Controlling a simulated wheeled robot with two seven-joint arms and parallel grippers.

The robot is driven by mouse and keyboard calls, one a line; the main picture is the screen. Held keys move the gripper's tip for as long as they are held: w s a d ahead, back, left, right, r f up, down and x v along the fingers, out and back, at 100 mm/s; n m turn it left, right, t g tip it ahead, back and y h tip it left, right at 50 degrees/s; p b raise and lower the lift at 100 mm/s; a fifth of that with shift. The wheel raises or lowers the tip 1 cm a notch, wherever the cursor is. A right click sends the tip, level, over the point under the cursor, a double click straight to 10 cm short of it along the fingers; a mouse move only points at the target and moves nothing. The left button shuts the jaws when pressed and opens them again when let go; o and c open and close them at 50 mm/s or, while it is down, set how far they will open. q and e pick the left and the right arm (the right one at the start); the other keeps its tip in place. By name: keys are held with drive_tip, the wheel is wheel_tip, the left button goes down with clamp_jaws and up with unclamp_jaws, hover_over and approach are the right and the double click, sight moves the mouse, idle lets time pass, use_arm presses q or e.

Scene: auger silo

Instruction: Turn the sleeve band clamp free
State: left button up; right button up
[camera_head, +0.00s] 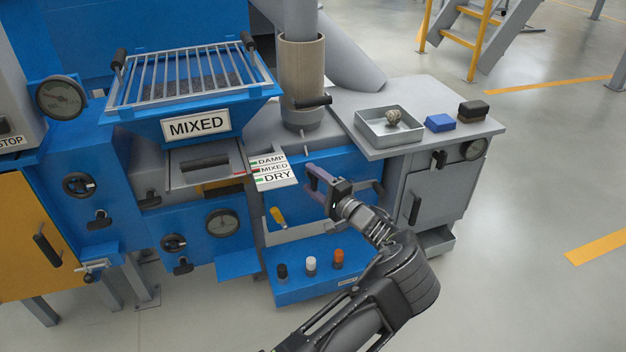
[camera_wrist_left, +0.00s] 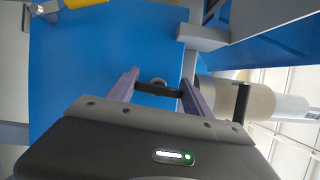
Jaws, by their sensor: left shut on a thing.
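The tan sleeve (camera_head: 303,70) stands upright around the grey pipe at the back of the bench. A black lever (camera_head: 315,102) juts to the right from its lower part, just above a grey collar (camera_head: 302,119); I take it for the band clamp. Sleeve (camera_wrist_left: 245,97) and lever (camera_wrist_left: 241,104) also show at right in the left wrist view. My left gripper (camera_head: 318,181) is below and in front of the sleeve, apart from it, at the blue front panel (camera_head: 345,165). Its purple fingers (camera_wrist_left: 159,86) are shut on a short black handle (camera_wrist_left: 158,90). My right gripper is not in view.
A metal tray (camera_head: 389,128) with a lump, a blue block (camera_head: 439,122) and a dark block (camera_head: 473,110) are on the bench's right. A MIXED hopper (camera_head: 190,120) stands left. A yellow-handled tool (camera_head: 278,217) is left of the gripper; a blue ledge (camera_head: 320,280) holds small capped items.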

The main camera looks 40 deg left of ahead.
sight(317, 183)
use_arm(q)
drive_tip(key=shift+n, duration=0.5)
drive_tip(key=o, duration=1.4)
drive_tip(key=shift+c, duration=0.2)
drive_tip(key=p+v, duration=0.1)
drive_tip(key=v, duration=0.2)
drive_tip(key=p+v, duration=0.1)
drive_tip(key=v, duration=0.2)
drive_tip(key=shift+d+r, duration=0.2)
drive_tip(key=shift+d, duration=0.05)
drive_tip(key=shift+s+d+f, duration=0.15)
drive_tip(key=shift+s+d, duration=0.1)
drive_tip(key=shift+d, duration=0.35)
